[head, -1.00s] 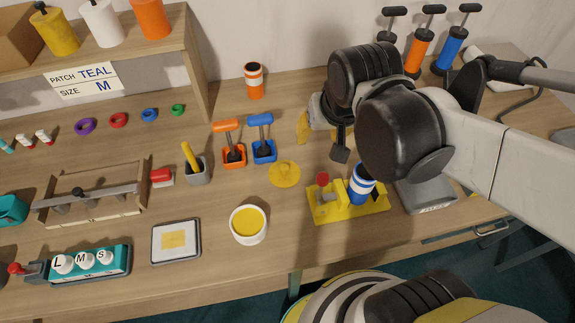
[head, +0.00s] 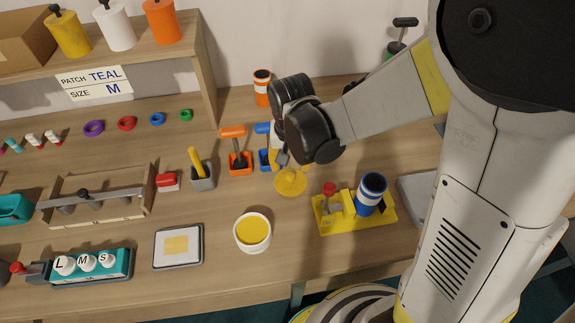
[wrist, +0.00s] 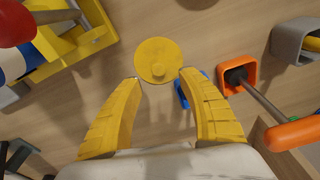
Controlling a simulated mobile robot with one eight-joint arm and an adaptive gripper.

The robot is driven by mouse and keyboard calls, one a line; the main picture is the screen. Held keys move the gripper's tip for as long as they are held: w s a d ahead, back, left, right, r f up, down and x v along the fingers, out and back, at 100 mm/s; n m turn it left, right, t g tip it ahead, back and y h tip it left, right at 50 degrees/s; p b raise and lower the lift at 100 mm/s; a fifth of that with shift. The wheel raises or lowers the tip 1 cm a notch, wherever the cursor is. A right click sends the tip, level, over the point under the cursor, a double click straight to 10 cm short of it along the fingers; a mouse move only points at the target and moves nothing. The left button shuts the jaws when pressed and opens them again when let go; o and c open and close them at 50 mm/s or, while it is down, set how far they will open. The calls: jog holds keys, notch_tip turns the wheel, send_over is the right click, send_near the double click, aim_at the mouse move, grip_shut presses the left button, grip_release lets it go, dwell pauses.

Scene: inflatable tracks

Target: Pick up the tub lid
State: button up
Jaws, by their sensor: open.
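The tub lid is a round yellow disc with a small knob. It lies flat on the bench in the head view (head: 291,184), to the right of and behind the white tub (head: 252,232) of yellow contents. In the wrist view the lid (wrist: 158,60) sits just beyond my two yellow fingertips. My gripper (wrist: 160,78) is open and empty, its fingers spread about as wide as the lid. In the head view my gripper (head: 280,160) is above and just behind the lid, partly hidden by my wrist.
An orange holder with a tool (head: 238,162) and a blue holder (head: 264,160) stand close beside the lid. A yellow stand (head: 330,222) with a blue-striped cylinder (head: 371,190) is to its right. A grey cup (head: 202,178) is further left. Bare bench lies in front of the lid.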

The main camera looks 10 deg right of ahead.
aim_at(291, 176)
notch_tip(291, 176, down, 6)
jog(key=b, duration=0.2)
jog(key=shift+w+d+b, duration=0.1)
jog(key=shift+w+b, duration=0.05)
jog(key=shift+b, duration=0.25)
jog(key=shift+r, duration=0.1)
jog(key=shift+c, duration=0.5)
grip_shut()
